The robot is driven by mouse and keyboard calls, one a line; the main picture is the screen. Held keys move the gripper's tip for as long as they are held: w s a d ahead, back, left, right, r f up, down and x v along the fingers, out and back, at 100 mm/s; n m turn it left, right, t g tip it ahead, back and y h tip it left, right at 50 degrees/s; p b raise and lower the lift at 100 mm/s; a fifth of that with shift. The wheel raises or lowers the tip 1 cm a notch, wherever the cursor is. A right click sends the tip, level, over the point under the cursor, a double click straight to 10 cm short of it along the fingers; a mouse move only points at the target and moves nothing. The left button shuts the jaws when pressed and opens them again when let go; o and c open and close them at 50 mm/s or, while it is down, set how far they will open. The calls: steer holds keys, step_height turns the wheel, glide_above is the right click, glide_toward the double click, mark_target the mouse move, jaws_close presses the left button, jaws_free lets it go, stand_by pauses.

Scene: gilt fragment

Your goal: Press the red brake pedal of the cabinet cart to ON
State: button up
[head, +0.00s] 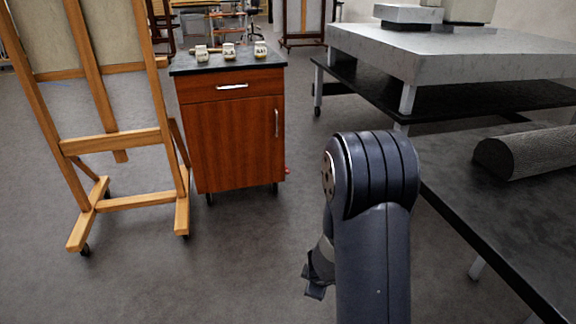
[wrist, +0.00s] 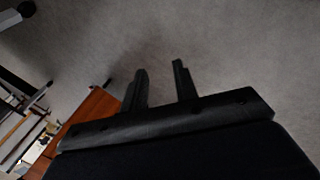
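The cabinet cart (head: 233,145) is red-brown wood with a dark top, one drawer and one door, and stands on casters left of centre in the head view. A small red piece (head: 287,170), perhaps the brake pedal, shows low at its right side; its ON or OFF position is too small to tell. Part of the cart's wood (wrist: 97,104) shows at the left in the wrist view. My gripper (wrist: 161,75) is open and empty, its two fingers apart over bare floor. In the head view my gripper (head: 318,280) is mostly hidden behind my arm, well short of the cart.
Three cups (head: 229,51) stand on the cart's top. A wooden easel (head: 110,140) stands close at the cart's left. A dark table (head: 500,225) with a grey roll (head: 530,152) and a stone-topped table (head: 450,55) stand at right. The floor (head: 250,260) before the cart is clear.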

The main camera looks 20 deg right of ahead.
steer(key=a+f+n+y, duration=0.1)
steer(key=f, duration=0.1)
steer(key=s+a+f+n+g+y+p, duration=0.1)
steer(key=f, duration=0.2)
steer(key=a+f+n+g+y, duration=0.1)
steer(key=f+n, duration=0.1)
steer(key=f, duration=0.1)
steer(key=shift+s+f, duration=0.2)
steer(key=shift+s, duration=0.2)
steer(key=c, duration=0.4)
steer(key=s+f+n+g, duration=0.1)
steer(key=s+f, duration=0.1)
steer(key=s+a+f+n+g+y, duration=0.1)
steer(key=s, duration=0.1)
steer(key=s+f+n+g+p, duration=0.1)
steer(key=f, duration=0.1)
steer(key=shift+s+a+f+g+y, duration=0.3)
steer(key=shift+s, duration=0.1)
jaws_close()
